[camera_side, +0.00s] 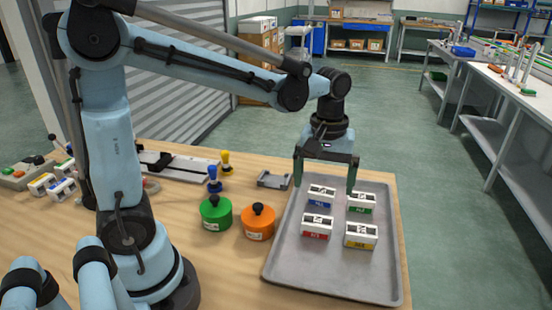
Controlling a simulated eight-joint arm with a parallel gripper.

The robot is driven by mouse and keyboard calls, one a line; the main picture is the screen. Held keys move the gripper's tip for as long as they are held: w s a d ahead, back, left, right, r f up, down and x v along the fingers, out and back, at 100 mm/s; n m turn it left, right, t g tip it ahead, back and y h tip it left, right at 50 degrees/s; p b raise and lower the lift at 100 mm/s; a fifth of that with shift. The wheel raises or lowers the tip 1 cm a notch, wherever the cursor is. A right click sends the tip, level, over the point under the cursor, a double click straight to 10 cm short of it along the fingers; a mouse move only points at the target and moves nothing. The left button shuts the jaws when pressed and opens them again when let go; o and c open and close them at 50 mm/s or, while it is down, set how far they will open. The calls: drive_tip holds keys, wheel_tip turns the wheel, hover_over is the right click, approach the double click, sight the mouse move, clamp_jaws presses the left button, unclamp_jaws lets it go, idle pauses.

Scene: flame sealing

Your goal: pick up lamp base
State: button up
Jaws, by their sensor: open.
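My gripper (325,178) is open, its two fingers spread wide and pointing down over the back part of the grey tray (335,279). Nothing shows between the fingers. The gripper is above and behind the blue and green ones. A round green pot (216,214) and an orange pot (257,223), each with a black knob, stand left of the tray. I cannot tell which thing is the lamp base.
A blue-topped stamp-like piece (214,180) and a yellow one (226,163) stand behind the pots. A white rail fixture (178,165) is at the table's back. The wooden table (225,265) is bare in front of the pots.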

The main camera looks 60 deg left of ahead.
hover_over(318, 221)
drive_tip(key=f, duration=0.6)
drive_tip(key=shift+w+f, duration=0.25)
drive_tip(key=shift+s+f, duration=0.15)
drive_tip(key=shift+f, duration=1.3)
drive_tip(key=shift+s+f, duration=0.1)
drive_tip(key=shift+f, duration=1.3)
drive_tip(key=c, duration=1)
